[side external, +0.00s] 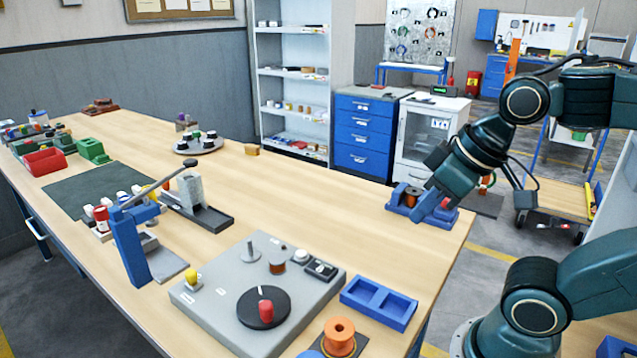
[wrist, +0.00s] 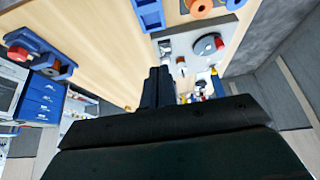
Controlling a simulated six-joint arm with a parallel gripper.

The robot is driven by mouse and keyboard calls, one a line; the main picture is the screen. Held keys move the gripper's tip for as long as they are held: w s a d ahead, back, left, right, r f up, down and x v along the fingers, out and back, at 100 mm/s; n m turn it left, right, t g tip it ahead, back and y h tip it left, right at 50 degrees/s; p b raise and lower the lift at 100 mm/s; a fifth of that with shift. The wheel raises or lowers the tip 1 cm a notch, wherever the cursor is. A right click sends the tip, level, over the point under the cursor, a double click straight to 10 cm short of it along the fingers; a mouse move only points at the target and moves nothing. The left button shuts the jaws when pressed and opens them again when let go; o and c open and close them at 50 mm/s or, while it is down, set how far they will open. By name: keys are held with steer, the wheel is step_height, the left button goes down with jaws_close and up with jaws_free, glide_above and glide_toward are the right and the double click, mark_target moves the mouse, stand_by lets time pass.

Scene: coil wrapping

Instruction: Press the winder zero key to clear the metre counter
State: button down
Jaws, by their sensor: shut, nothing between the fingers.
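The winder is a grey plate (side external: 215,300) near the front of the bench, with a black disc and red knob (side external: 265,311), a metal post and a small copper coil. A small dark unit (side external: 320,269), which looks like the metre counter, sits at its right corner; I cannot make out the zero key. My gripper (side external: 422,208) is shut and empty, to the right of the winder, by a blue holder (side external: 400,203) at the bench edge. In the wrist view the fingers (wrist: 158,85) point towards the winder plate (wrist: 178,47), which they partly hide.
A blue two-pocket tray (side external: 379,302) and an orange spool (side external: 340,336) stand at the winder's right and front. A blue lever press (side external: 128,240) stands to its left. The bench between winder and blue holder is clear. Drawers and a shelf stand behind.

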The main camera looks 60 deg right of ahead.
steer(key=w+a+f+y, duration=0.1)
steer(key=w+f+y, duration=0.1)
steer(key=w, duration=1)
steer(key=m+t+y, duration=0.2)
steer(key=y, duration=0.1)
glide_above(306, 253)
steer(key=shift+f, duration=2.75)
steer(key=shift+f, duration=0.15)
steer(key=shift+f, duration=4.25)
